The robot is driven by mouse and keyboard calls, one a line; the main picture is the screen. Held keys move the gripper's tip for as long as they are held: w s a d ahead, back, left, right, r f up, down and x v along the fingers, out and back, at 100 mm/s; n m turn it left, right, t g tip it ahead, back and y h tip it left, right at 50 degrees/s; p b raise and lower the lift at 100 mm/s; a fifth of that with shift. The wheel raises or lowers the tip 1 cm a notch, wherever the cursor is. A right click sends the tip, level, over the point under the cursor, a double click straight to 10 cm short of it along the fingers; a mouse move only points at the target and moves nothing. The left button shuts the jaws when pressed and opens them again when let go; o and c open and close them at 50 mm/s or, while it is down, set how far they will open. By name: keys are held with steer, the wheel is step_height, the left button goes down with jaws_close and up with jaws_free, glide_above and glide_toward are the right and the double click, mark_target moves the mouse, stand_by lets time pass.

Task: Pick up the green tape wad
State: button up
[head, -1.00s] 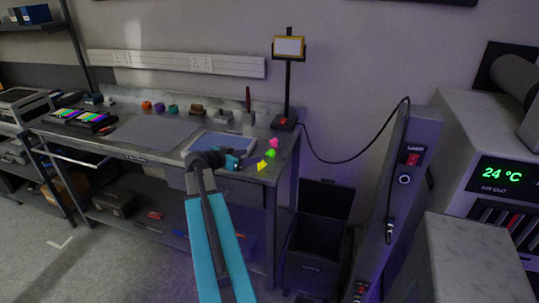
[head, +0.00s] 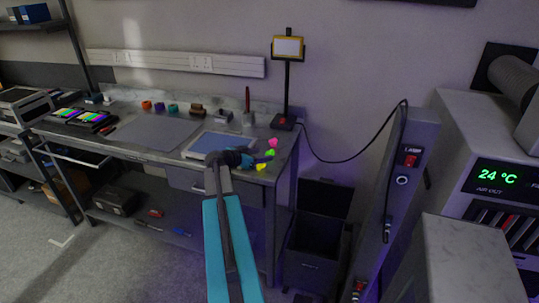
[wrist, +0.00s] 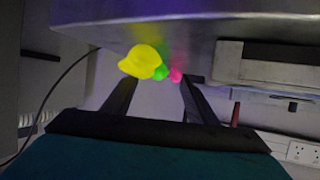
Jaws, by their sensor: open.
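The green tape wad (head: 270,153) is small and bright. It lies near the right end of the workbench, between a pink wad (head: 273,143) behind it and a yellow wad (head: 261,167) in front. In the wrist view the green wad (wrist: 160,72) shows partly behind the larger yellow wad (wrist: 143,62), with the pink wad (wrist: 176,75) on its other side. My gripper (head: 255,160) is just left of the wads, open and empty. In the wrist view its dark fingers (wrist: 158,88) stand apart, with the green wad beyond and between their tips.
A tray with a blue surface (head: 218,146) lies left of the wads. A lamp stand (head: 287,100) rises behind them, its cable running right. A dark bin (head: 313,245) stands on the floor beside the bench. A grey mat (head: 155,133) covers the bench middle.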

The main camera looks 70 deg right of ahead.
mark_target(267, 154)
steer(key=shift+d, duration=0.1)
steer(key=shift+p+x, duration=1.05)
steer(key=shift+x, duration=0.15)
steer(key=shift+p+x, duration=0.5)
steer(key=shift+x, duration=0.85)
steer(key=shift+c, duration=0.3)
steer(key=c, duration=1)
